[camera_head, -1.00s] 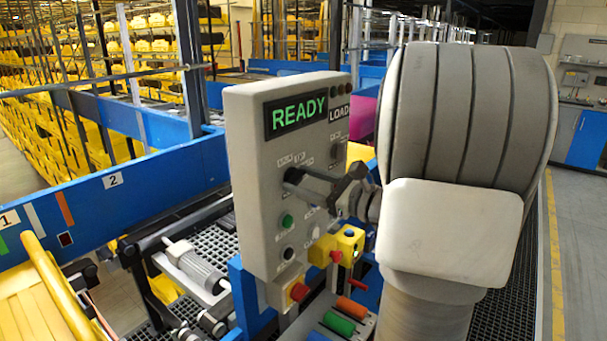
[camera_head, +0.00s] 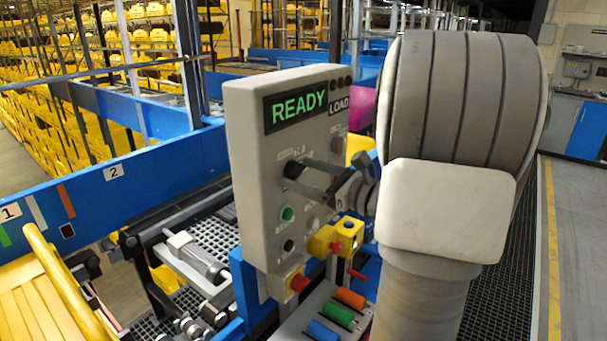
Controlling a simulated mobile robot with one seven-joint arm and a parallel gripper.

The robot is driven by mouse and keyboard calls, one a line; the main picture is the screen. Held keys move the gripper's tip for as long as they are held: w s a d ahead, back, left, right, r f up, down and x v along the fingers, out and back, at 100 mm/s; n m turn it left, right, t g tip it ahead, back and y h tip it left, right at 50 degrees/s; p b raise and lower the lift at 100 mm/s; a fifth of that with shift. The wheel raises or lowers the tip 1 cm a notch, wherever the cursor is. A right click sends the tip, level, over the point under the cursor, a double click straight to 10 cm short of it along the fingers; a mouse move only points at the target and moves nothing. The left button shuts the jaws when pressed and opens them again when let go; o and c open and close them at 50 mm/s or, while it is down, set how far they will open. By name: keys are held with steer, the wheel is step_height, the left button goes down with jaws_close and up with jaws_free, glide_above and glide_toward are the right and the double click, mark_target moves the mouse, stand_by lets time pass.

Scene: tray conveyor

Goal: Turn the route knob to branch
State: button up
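The grey control panel (camera_head: 251,190) stands at the picture's middle with a lit green READY display (camera_head: 298,106) and a LOAD label (camera_head: 339,106). The dark route knob (camera_head: 292,170) sits on its face below the display, partly hidden by my fingers. The marks around it are too small to read. My gripper (camera_head: 299,174) reaches in from the right. Its two dark fingers look spread, one above the other, with a gap between them at the knob. Whether a finger touches the knob I cannot tell.
Below the knob are a green button (camera_head: 288,214), a black button (camera_head: 289,245) and a red-on-yellow stop button (camera_head: 298,283). A yellow box (camera_head: 347,232) juts out under my gripper. Colored cylinders (camera_head: 338,314) lie below. A blue conveyor rail (camera_head: 150,182) runs left.

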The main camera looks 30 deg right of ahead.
steer(key=shift+s, duration=0.1)
steer(key=b+v, duration=0.3)
steer(key=v, duration=1.4)
